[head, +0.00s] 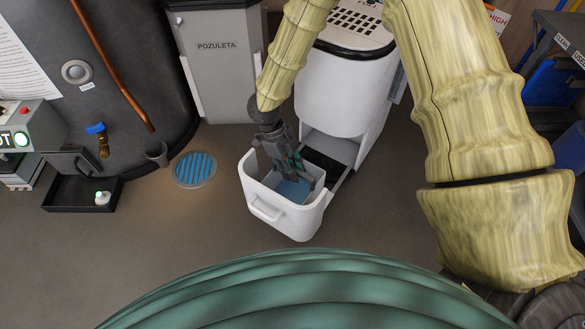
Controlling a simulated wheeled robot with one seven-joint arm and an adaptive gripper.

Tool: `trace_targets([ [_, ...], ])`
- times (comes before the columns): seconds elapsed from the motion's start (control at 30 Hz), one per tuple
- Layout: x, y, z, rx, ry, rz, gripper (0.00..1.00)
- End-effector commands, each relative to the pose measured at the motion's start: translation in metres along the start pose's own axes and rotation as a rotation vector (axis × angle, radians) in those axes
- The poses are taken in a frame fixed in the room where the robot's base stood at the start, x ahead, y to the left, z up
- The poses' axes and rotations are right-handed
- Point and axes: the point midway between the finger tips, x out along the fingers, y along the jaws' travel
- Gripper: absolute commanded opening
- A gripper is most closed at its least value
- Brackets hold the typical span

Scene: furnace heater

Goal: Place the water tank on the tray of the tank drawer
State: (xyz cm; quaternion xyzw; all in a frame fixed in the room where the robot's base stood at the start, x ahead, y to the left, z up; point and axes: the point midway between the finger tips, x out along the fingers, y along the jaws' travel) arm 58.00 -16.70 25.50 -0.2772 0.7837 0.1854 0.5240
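The water tank (283,213) is a white open-topped bin with a bluish inside and a handle on its front wall. It is upright or nearly so, in front of the white machine. My gripper (296,170) reaches down into the tank's opening from the far side. Its fingers overlap the far and right rim, and I cannot tell whether they grip the wall. The tank drawer (341,187) projects from the machine's base behind and right of the tank. Its dark tray (326,165) is partly hidden by the gripper and tank. I cannot tell whether the tank rests on it or hangs above the floor.
The white machine (343,92) stands behind the drawer, beside a grey POZULETA cabinet (217,75). A round blue floor grate (195,169) lies left of the tank.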

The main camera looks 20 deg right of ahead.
Motion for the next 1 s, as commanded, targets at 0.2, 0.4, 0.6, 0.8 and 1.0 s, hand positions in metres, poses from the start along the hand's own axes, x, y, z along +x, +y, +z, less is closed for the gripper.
trace_targets([
  [0.2,0.0,0.0,0.0,0.0,0.0,0.0,0.35],
  [0.4,-0.002,0.0,0.0,0.0,-0.001,-0.001,0.35],
  [0.6,-0.028,0.0,-0.002,0.0,-0.002,0.001,0.35],
  [0.8,-0.062,0.0,-0.003,0.002,-0.002,0.001,0.35],
  [1.0,-0.095,0.0,-0.002,0.001,-0.001,0.0,0.35],
])
